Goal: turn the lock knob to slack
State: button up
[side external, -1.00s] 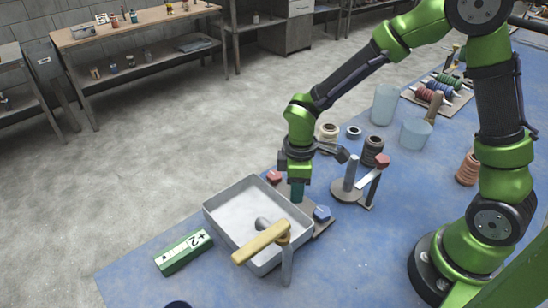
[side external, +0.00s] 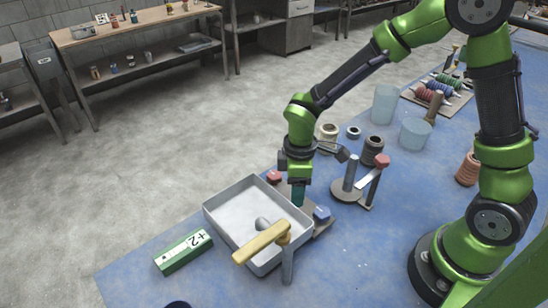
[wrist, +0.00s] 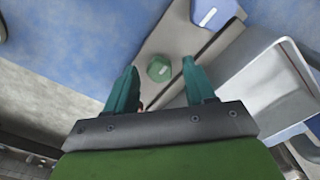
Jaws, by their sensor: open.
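A grey-tan plate (wrist: 168,41) carries coloured knobs. A green round knob (wrist: 159,69) with a small mark on top sits between my two fingertips in the wrist view. A blue knob (wrist: 208,15) with a white mark stands at one end of the plate; it also shows in the side view (side external: 321,214). A red knob (side external: 274,177) is at the other end. I cannot tell from a label which is the lock knob. My gripper (wrist: 160,65) is open, with teal fingers on either side of the green knob, apparently apart from it. In the side view my gripper (side external: 298,194) points down over the plate and hides the green knob.
A grey metal tray (side external: 222,222) lies close beside the plate. A round stand with a red-topped arm (side external: 349,190) is to the right.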

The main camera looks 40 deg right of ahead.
notch_tip(320, 180, up, 17)
dwell(0.4)
jog(key=s+d+r+m+t+y, duration=0.1)
jog(key=s+d+r+m+t, duration=0.1)
jog(key=s+m, duration=0.3)
jog(key=s+d+r+m+t+y, duration=0.1)
jog(key=s+d+m+t, duration=0.3)
jog(key=m, duration=0.4)
jog(key=shift+s+d+r+t, duration=0.3)
jog(key=shift+s+t, duration=0.3)
jog(key=shift+s, duration=0.6)
